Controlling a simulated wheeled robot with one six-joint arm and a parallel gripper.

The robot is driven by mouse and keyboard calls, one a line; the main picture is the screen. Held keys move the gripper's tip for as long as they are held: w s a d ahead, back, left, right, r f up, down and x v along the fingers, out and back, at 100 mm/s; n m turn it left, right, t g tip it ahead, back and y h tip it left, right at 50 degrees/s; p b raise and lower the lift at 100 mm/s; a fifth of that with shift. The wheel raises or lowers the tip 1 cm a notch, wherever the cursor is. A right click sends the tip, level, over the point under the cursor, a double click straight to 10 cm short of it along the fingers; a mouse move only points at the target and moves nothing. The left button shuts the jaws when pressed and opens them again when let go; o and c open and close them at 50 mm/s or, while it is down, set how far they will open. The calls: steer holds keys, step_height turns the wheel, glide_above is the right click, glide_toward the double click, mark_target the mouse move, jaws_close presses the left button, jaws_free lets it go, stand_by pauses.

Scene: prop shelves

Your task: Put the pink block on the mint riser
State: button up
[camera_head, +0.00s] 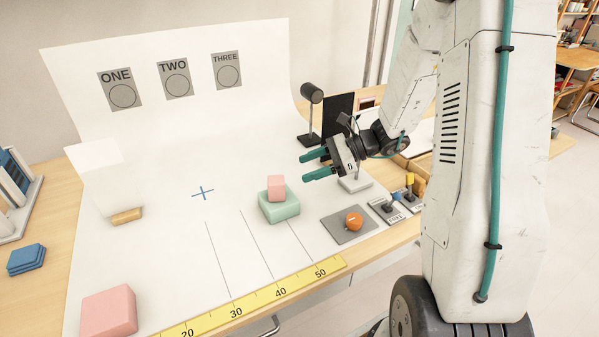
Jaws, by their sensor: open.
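The small pink block (276,187) sits on top of the mint riser (279,208), which stands on the white sheet right of the middle. The block rests toward the back of the riser's top and looks level. My gripper (309,165) has teal fingers, is open and empty, and hovers above and to the right of the block, apart from it. A larger pink block (109,312) lies at the front left of the sheet.
A yellow ruler (257,300) runs along the front edge. A grey plate with an orange knob (353,221) and small switches (390,207) stand to the right. A black lamp (311,105) stands behind my gripper. The sheet's middle is clear.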

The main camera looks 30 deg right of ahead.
steer(key=s+a+r+n+g+h, duration=0.4)
steer(key=s+a+r+n+g, duration=0.1)
steer(key=s+a+r+n, duration=0.55)
steer(key=s+d+r+n+h, duration=0.2)
steer(key=s+n+h, duration=0.2)
steer(key=s+n, duration=0.2)
steer(key=s+d+r+n+t+h, duration=0.1)
steer(key=s+n+h, duration=0.3)
steer(key=s, duration=0.6)
steer(key=shift+d+r+n, duration=0.6)
steer(key=shift+d+n, duration=0.15)
steer(key=shift+n, duration=0.2)
